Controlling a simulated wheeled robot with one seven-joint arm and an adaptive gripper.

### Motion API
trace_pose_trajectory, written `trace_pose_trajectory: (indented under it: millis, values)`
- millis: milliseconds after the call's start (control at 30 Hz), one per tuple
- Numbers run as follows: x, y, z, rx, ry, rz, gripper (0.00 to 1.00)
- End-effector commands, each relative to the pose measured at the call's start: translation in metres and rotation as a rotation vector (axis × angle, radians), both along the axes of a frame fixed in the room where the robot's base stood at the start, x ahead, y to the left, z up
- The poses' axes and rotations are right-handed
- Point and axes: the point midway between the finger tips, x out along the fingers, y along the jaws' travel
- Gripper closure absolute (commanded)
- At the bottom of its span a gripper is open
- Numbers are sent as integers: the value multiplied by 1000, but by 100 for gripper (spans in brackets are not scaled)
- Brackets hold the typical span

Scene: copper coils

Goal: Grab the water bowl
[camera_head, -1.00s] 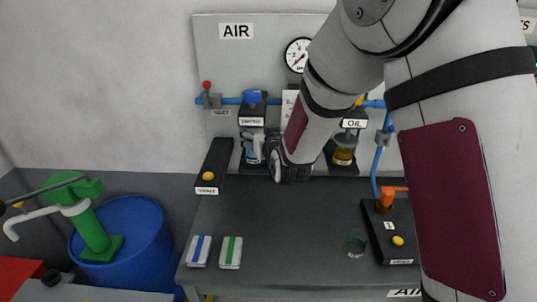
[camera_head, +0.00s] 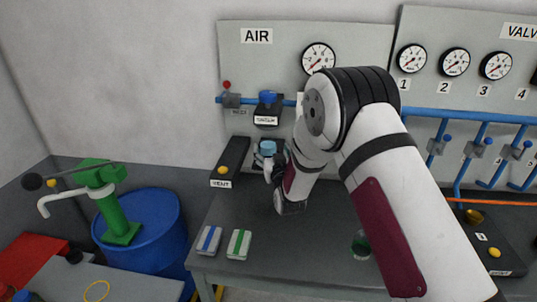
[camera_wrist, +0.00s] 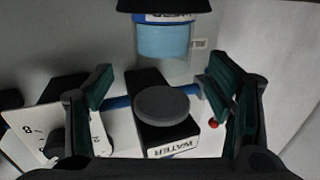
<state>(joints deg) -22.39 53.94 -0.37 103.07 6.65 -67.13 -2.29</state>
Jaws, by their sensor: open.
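The water bowl (camera_wrist: 165,40) is a short cylinder of light blue liquid. In the wrist view, which is upside down, it stands at the top centre. It shows as a small blue shape in the head view (camera_head: 267,147), partly behind my gripper (camera_head: 268,168). The black WATER holder (camera_head: 267,108) is above it on the blue pipe. The holder's round grey disc (camera_wrist: 166,103) shows in the wrist view, apart from the bowl. My gripper (camera_wrist: 165,88) is open, its dark green fingers spread to either side and empty. I cannot tell how far the bowl lies beyond the fingertips.
The grey table (camera_head: 325,245) is mostly clear at its front. A VENT block (camera_head: 228,165) stands left of my gripper. Two striped pads (camera_head: 238,244) lie at the front left. A blue drum (camera_head: 145,235) stands left.

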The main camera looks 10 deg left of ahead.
Motion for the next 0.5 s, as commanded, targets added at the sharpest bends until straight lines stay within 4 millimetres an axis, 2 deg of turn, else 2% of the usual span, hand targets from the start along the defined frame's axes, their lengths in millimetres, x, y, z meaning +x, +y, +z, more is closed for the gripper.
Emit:
trace_pose_trajectory:
  millis: [267, 500]
  values:
    - [16, 5, 0, 0, -1, 0, 26]
    - [46, 16, -2, 0, -1, 0, 26]
